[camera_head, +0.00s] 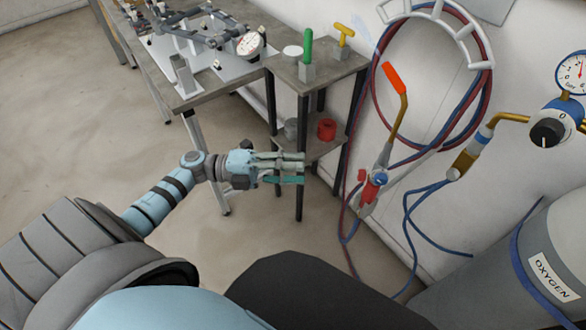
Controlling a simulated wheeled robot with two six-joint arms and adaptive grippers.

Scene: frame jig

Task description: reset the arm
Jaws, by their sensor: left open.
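My left gripper (303,168) is at the end of the light-blue arm that comes in from the left. Its fingers point right, and it looks empty. It shows in front of the small side stand (272,64), over the stand's front leg and below its top. I cannot tell the exact gap between the fingers and the leg. My right gripper is not in view.
The stand holds a green-handled item (307,47) and a yellow-handled item (344,36), with a red part (326,130) on its lower shelf. A workbench (195,97) with a frame jig stands behind. Hoses (487,100), a torch (371,185) and an oxygen cylinder (480,280) are at right. Floor at left is clear.

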